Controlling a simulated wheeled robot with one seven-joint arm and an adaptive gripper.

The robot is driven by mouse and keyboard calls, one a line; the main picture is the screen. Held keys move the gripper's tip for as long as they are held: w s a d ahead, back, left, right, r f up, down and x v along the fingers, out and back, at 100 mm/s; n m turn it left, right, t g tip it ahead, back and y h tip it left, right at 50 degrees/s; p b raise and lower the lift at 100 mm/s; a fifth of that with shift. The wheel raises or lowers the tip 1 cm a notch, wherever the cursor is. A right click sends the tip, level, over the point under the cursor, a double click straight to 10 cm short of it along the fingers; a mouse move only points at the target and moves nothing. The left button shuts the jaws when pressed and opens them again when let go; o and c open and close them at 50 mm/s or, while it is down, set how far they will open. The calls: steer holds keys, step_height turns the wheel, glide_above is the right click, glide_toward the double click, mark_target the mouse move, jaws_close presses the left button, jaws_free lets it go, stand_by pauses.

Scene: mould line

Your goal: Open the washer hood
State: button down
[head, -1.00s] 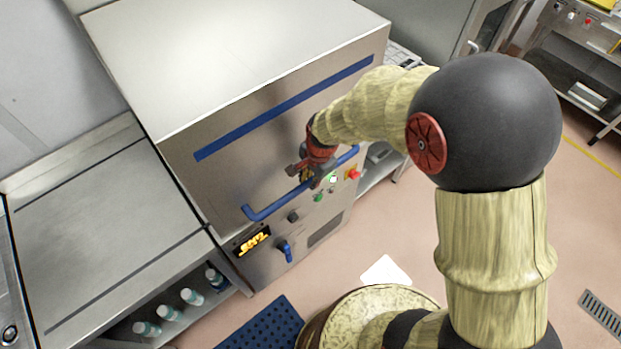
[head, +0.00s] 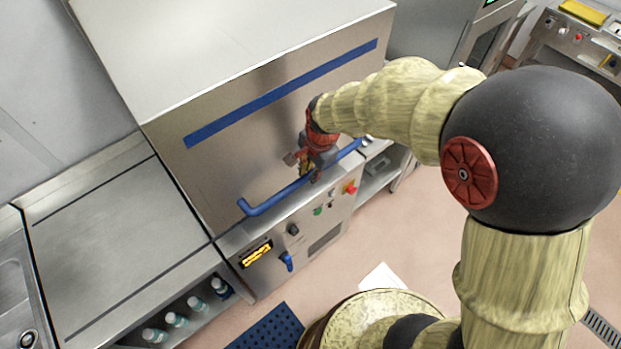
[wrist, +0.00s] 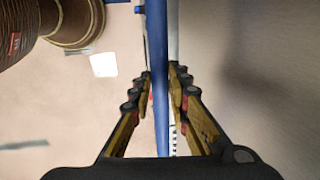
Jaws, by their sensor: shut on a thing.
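The washer hood (head: 230,170) is a large steel box with a blue stripe (head: 280,95) across its front. A blue bar handle (head: 275,200) runs along the lower front of the hood. My gripper (head: 314,172) is at the handle, right of its middle, shut on the bar. In the wrist view, the handle (wrist: 159,60) runs between the two fingers of my gripper (wrist: 160,88). My arm hides part of the hood's right side.
A steel counter (head: 110,230) adjoins on the left, with bottles (head: 177,320) below. A blue mat (head: 268,330) lies on the floor. Open floor lies to the right.

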step_height(320, 180, up, 23)
steer(key=p, duration=0.9)
steer(key=shift+f, duration=0.15)
steer(key=c, duration=1.7)
jaws_free()
steer(key=r, duration=0.4)
steer(key=s+r, duration=0.1)
steer(key=r, duration=0.2)
steer(key=s+d+r, duration=0.1)
steer(key=r, duration=0.3)
steer(key=shift+d+r, duration=0.1)
steer(key=shift+r, duration=0.25)
